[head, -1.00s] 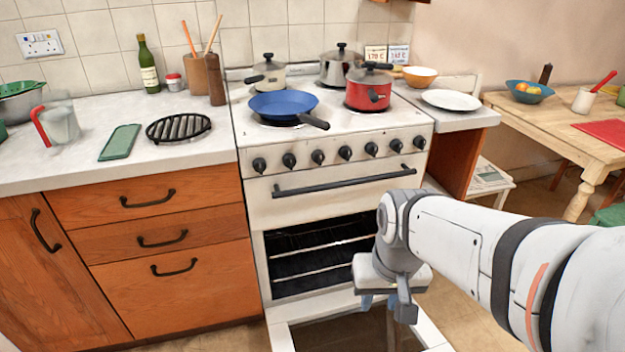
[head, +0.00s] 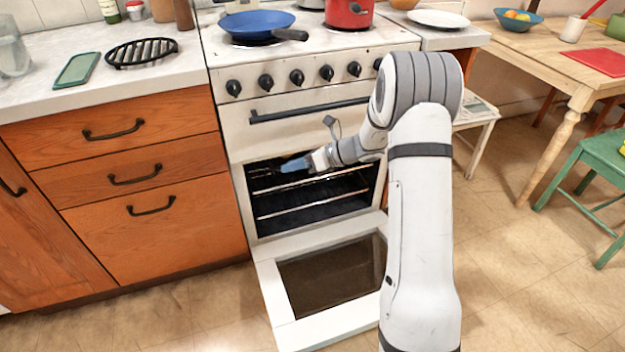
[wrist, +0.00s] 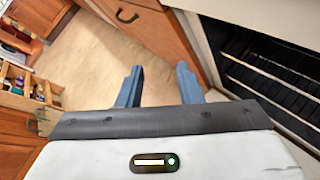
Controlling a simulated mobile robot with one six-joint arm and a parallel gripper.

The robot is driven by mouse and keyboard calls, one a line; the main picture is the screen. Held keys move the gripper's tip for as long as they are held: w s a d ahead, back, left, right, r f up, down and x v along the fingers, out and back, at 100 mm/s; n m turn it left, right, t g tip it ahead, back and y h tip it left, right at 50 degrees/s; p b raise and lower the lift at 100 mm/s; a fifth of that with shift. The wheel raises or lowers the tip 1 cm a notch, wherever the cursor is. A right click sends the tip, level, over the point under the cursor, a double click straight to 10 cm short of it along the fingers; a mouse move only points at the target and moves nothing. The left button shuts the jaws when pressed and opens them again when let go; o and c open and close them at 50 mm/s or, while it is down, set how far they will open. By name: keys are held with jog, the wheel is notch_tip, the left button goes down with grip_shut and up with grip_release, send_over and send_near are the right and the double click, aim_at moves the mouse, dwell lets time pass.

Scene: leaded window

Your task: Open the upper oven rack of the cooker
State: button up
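The white cooker (head: 228,130) stands with its oven door (head: 280,322) folded down flat in front. Inside the dark oven, the upper rack (head: 275,188) and a lower rack (head: 300,209) show as pale wire edges, both seemingly within the cavity. My gripper (head: 293,164) is at the upper left of the oven opening, level with or just above the upper rack. Whether it touches the rack cannot be told. In the wrist view my gripper (wrist: 158,84) has two blue fingers apart with only floor seen between them. The oven interior (wrist: 270,78) lies to their right.
A black oven handle bar (head: 308,110) and knobs sit above the opening. A blue pan (head: 256,22) and a red pot (head: 348,12) stand on the hob. Wooden drawers (head: 130,175) adjoin on the left. Floor is clear around the lowered door.

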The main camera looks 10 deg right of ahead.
jog(key=w+d+f+m+t+y+b, duration=0.15)
jog(key=w+d+f+m+t, duration=0.3)
jog(key=w+f+m, duration=0.55)
jog(key=m+t+h+b, duration=0.35)
jog(key=m+t, duration=0.35)
jog(key=m, duration=0.3)
send_near(315, 176)
jog(key=w+a, duration=0.1)
jog(key=w+a+p, duration=0.1)
jog(key=w, duration=0.1)
jog(key=shift+f+h, duration=0.1)
jog(key=shift+h, duration=0.2)
jog(key=shift+m, duration=0.3)
jog(key=b+x, duration=0.2)
jog(key=x, duration=0.4)
jog(key=shift+w+a+f+b, duration=0.2)
jog(key=shift+b, duration=0.1)
jog(key=shift+w+a+r, duration=0.1)
jog(key=shift+w+a, duration=0.15)
jog(key=shift+w, duration=0.2)
grip_shut()
